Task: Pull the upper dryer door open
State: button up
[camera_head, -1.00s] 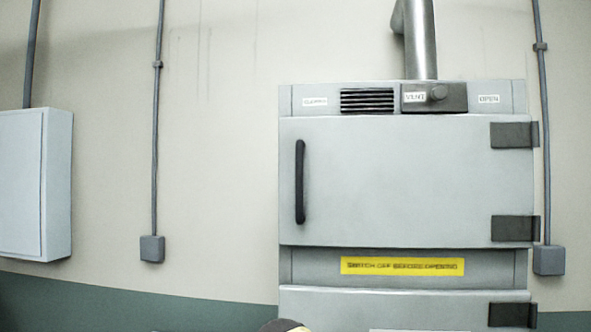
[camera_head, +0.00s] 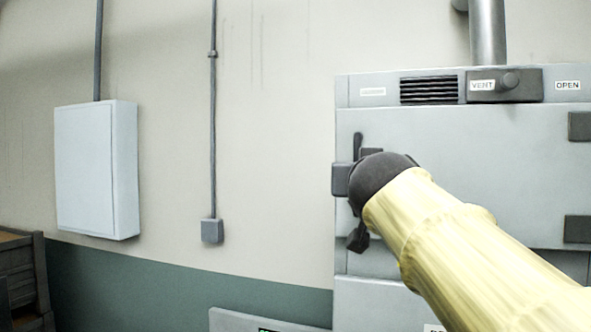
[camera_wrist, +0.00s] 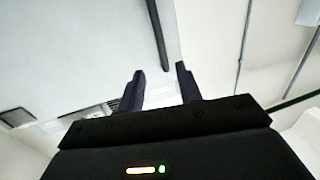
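The dryer's upper door (camera_head: 450,150) is a flat pale grey panel and looks shut. Its black upright bar handle (camera_head: 357,146) is near the door's left edge, and its lower part is hidden behind my gripper. My gripper (camera_head: 355,168) is at the handle in the head view. In the wrist view my gripper (camera_wrist: 160,72) has its two dark fingers apart with nothing held. The handle (camera_wrist: 157,32) appears there as a dark bar, its near end in line with the gap between the fingertips. I cannot tell whether the fingers touch it.
A vent panel with a knob (camera_head: 510,80) is above the door. Dark hinges (camera_head: 579,127) are at its right side. A grey wall cabinet (camera_head: 97,170) and a conduit box (camera_head: 212,231) are on the left.

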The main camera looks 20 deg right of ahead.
jog(key=p+x, duration=0.5)
jog(key=x, duration=1.1)
jog(key=shift+w+d+p, duration=0.1)
jog(key=shift+w+p, duration=0.15)
jog(key=shift+p, duration=0.05)
jog(key=shift+c, duration=0.2)
grip_shut()
